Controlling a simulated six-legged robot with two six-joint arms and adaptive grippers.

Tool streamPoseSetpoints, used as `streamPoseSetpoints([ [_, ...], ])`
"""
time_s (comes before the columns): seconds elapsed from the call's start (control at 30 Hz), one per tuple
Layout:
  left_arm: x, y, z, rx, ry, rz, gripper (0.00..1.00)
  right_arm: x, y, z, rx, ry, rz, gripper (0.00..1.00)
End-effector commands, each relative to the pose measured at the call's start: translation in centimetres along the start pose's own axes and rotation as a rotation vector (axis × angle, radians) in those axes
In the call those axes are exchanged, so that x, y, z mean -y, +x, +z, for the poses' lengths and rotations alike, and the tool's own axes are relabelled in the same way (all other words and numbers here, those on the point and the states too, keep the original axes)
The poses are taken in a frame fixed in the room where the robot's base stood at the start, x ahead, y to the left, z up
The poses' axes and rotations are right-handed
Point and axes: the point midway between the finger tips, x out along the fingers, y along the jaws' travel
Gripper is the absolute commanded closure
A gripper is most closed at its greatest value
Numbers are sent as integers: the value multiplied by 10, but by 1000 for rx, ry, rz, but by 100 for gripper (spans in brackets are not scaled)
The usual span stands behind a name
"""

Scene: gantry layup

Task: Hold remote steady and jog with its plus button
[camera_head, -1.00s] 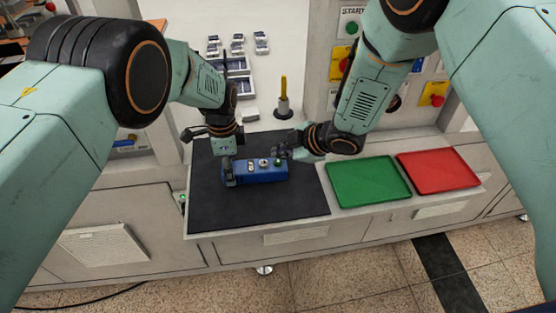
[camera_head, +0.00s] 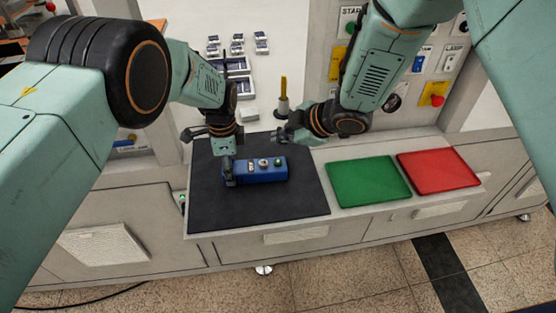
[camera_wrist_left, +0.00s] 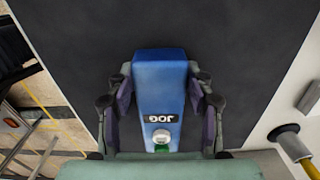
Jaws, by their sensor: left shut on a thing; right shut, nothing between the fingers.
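The blue remote (camera_head: 262,171) lies on the black mat (camera_head: 258,207), with small buttons on its top, one of them green at its right end (camera_head: 278,162). My left gripper (camera_head: 229,174) is shut on the remote's left part. In the left wrist view the remote (camera_wrist_left: 160,85) sits between the two fingers of my left gripper (camera_wrist_left: 163,98), with a "JOG" label, a pale round button and a partly hidden green part. My right gripper (camera_head: 280,137) is shut and empty, above and behind the remote's right end, apart from it.
A green tray (camera_head: 368,181) and a red tray (camera_head: 438,171) lie to the right of the mat. A yellow-handled tool in a stand (camera_head: 283,98) is behind the mat. A wall panel with switches and a red emergency button (camera_head: 437,100) stands at the back right.

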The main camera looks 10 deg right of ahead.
Motion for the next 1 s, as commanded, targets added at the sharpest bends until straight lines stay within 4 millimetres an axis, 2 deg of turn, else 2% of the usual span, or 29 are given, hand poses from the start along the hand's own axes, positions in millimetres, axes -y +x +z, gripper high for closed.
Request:
streamPoseSetpoints([
  [0.33,0,1,0,0,0,1,91,0,0,0,0,0,0,100],
  [0.37,0,1,0,0,0,1,47,0,0,0,0,0,0,100],
  [0.67,0,0,0,0,0,0,21,0,0,0,0,0,0,100],
  [1.0,0,-2,0,0,0,-1,21,0,0,0,0,0,0,100],
])
